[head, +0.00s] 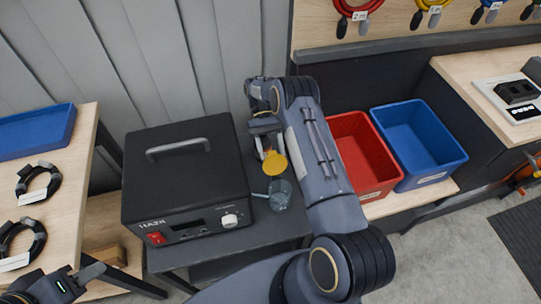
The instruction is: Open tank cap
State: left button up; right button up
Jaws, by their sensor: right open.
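A yellow round cap (274,163) sits tilted just below my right gripper (267,146), at the back of the dark stand. A clear bluish cup-like vessel (280,193) with a side spout or handle is just in front of the cap. I cannot tell whether the cap is joined to the vessel. My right gripper is open and points down at the cap; whether its fingers touch it is unclear. My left gripper (66,285) is at the bottom left, cut by the picture edge, far from the cap; its fingers are not clear.
A black box (185,170) with a grey handle, red switch and knob fills the stand's left side. A red bin (360,150) and blue bin (418,140) stand right of my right arm. Coiled black cables (38,183) and a blue tray (35,132) lie on the left table.

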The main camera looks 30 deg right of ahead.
notch_tip(320, 180, up, 2)
jog(key=shift+r+p, duration=0.25)
jog(key=shift+p, duration=0.4)
notch_tip(320, 180, up, 6)
jog(key=b, duration=0.1)
send_over(271, 174)
pick_arm(q)
jog(key=shift+f+b, duration=0.2)
jog(key=shift+b, duration=0.5)
pick_arm(e)
jog(key=s+a+r, duration=0.3)
jog(key=s+a, duration=0.1)
jog(key=s, duration=0.3)
jog(key=shift+r, duration=0.35)
jog(key=shift+a, duration=0.1)
jog(key=s+r+n+t+y, duration=0.1)
jog(key=s+r+t, duration=0.9)
jog(key=t, duration=0.7)
jog(key=shift+s+r, duration=0.4)
jog(key=shift+s, duration=0.15)
